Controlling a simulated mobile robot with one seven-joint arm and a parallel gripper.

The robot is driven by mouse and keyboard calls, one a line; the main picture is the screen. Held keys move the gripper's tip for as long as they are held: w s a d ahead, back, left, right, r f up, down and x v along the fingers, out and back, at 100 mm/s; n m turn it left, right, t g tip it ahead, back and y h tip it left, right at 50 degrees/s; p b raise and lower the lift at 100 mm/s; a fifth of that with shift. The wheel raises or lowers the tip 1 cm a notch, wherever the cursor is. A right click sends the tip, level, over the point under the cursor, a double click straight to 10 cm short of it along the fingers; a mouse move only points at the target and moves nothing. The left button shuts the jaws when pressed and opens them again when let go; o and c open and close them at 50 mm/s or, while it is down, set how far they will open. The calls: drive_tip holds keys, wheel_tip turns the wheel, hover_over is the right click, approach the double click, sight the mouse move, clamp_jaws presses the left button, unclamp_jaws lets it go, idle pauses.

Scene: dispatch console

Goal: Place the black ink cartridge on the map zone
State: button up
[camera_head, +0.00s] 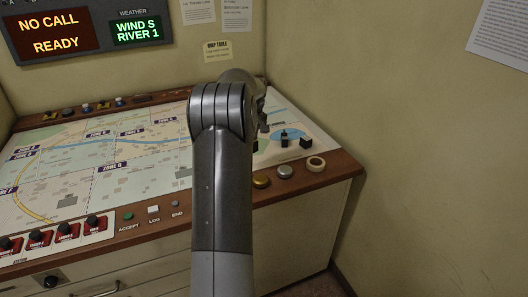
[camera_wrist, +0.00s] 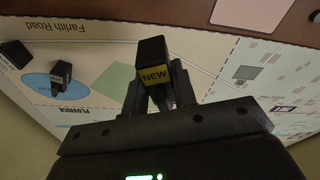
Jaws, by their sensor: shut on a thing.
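My gripper (camera_wrist: 160,94) is shut on a black block with a yellow label reading NEW, the black ink cartridge (camera_wrist: 152,52), in the wrist view. The cartridge is between the two fingers, over the map (camera_wrist: 110,45). I cannot tell whether it touches the map. In the head view my arm hides most of the gripper and the cartridge. The map (camera_head: 60,160) is spread across the console top, with purple zone labels such as ZONE G (camera_head: 111,167).
A small black object (camera_head: 284,138) stands on the blue patch of the map, with a black block (camera_head: 306,142) beside it. A tape-like ring (camera_head: 316,163), a silver knob (camera_head: 285,171) and a gold knob (camera_head: 261,181) sit at the right front. Red switches (camera_head: 67,231) line the front left.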

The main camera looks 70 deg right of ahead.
drive_tip(key=s+d+m, duration=0.3)
drive_tip(key=s+m, duration=0.1)
drive_tip(key=s, duration=0.6)
drive_tip(key=shift+h, duration=0.3)
drive_tip(key=w+f, duration=0.2)
drive_tip(key=w, duration=0.1)
drive_tip(key=w+d+f, duration=0.1)
drive_tip(key=w+f, duration=0.1)
drive_tip(key=w, duration=0.2)
drive_tip(key=w+f, duration=0.2)
drive_tip(key=w, duration=0.2)
drive_tip(key=shift+w+d+f, duration=0.1)
drive_tip(key=shift+d+f, duration=0.2)
drive_tip(key=shift+f, duration=2)
drive_tip(key=shift+f, duration=0.1)
drive_tip(key=o, duration=1)
wheel_tip(320, 180, up, 12)
drive_tip(key=s+a, duration=0.1)
